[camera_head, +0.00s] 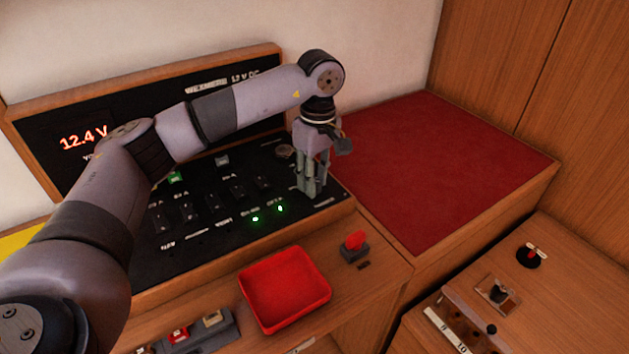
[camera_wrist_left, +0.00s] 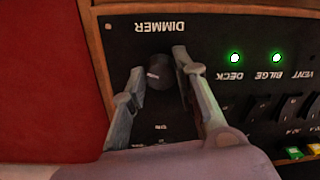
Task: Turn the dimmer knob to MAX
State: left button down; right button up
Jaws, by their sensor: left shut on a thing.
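The dimmer knob (camera_wrist_left: 159,73) is a small dark round knob with a pale pointer mark, on the black switch panel (camera_wrist_left: 110,35). The word DIMMER beside it appears upside down in the left wrist view. The pointer mark lies toward the picture's left there. My left gripper (camera_wrist_left: 160,68) is shut on the knob, one finger on each side. In the head view my left gripper (camera_head: 312,188) reaches down to the panel's right end, and its fingers hide the knob. I cannot read a MAX mark. My right gripper is not in view.
Two green lights (camera_head: 268,213) glow by the DECK and BILGE labels, near several dark switches (camera_head: 236,190). A display (camera_head: 83,137) reads 12.4 V. A red tray (camera_head: 284,289) and a red switch (camera_head: 355,243) lie in front. A red-topped surface (camera_head: 440,165) at right is clear.

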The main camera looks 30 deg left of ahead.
pick_arm(q)
jog(key=shift+m, duration=0.8)
jog(key=c, duration=1.3)
grip_release()
jog(key=shift+r, duration=0.25)
jog(key=r, duration=1.1)
jog(key=shift+w+d+r, duration=0.2)
jog(key=shift+w+r, duration=0.05)
jog(key=shift+w, duration=0.05)
